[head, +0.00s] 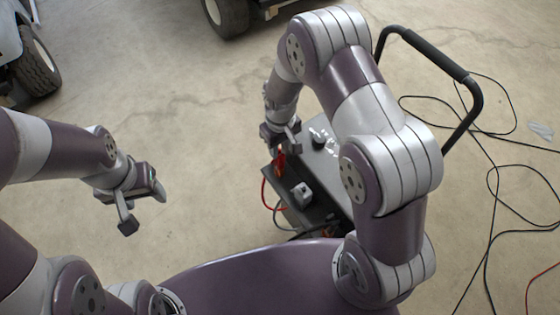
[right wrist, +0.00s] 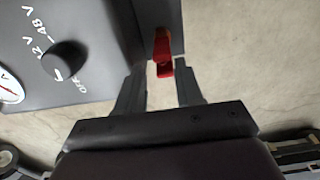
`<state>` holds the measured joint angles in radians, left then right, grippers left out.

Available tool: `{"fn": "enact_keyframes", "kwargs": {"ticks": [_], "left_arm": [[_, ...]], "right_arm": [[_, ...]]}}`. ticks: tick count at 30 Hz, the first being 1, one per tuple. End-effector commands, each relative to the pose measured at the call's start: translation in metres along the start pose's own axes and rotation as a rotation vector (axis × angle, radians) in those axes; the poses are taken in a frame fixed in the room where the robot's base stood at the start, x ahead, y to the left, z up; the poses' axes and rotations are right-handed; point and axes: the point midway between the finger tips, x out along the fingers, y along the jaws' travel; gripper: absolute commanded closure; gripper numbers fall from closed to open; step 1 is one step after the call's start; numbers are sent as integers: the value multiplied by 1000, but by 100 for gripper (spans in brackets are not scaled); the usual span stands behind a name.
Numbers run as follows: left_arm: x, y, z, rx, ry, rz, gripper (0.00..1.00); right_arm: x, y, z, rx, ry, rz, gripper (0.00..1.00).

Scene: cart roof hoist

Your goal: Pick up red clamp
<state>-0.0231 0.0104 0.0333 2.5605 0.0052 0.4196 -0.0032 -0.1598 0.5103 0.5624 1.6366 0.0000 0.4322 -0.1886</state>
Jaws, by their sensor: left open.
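The red clamp (head: 279,163) is at the left end of the grey charger box. In the right wrist view the red clamp (right wrist: 164,66) lies between the lines of my right gripper's two fingers, near their tips, with a gap on each side. My right gripper (head: 281,138) is open and directly above the clamp in the head view, partly covering it. Whether the fingers reach down around it I cannot tell. My left gripper (head: 143,209) is open and empty over bare floor, well left of the charger.
The charger's grey panel (right wrist: 80,85) has a black knob (right wrist: 64,60) and a round gauge (right wrist: 10,87). A grey block (head: 302,193) sits near the clamp. A cart handle (head: 435,53) rises at right. Black cables (head: 488,150) lie on the floor. Vehicle wheels stand at the top.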

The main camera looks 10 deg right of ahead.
Motion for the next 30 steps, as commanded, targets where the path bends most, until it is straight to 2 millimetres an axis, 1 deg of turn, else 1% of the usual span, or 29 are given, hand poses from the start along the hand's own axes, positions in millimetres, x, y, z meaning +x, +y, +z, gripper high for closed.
{"fn": "enact_keyframes", "kwargs": {"ticks": [6,7,10,16,17,18,19,20,27,29,30], "left_arm": [[4,0,0,0,0,0,41],[4,0,0,0,0,0,41],[4,0,0,0,0,0,41],[4,0,0,0,0,0,41],[4,0,0,0,0,0,41],[4,0,0,0,0,0,41],[4,0,0,0,0,0,41],[4,0,0,0,0,0,41],[4,0,0,0,0,0,41],[3,0,0,0,0,0,41],[2,0,0,0,0,0,41]], "right_arm": [[40,-4,3,0,-3,-1,64],[44,-4,3,0,-3,-1,64],[52,-3,3,0,-1,0,64],[52,-3,2,0,0,0,64],[52,-3,2,0,0,0,74],[52,-3,2,0,0,0,87],[52,-3,2,0,0,0,96],[52,-3,2,0,0,0,100],[51,-3,2,0,1,0,100],[46,-3,2,0,3,0,100],[40,-3,1,0,4,1,100]]}}
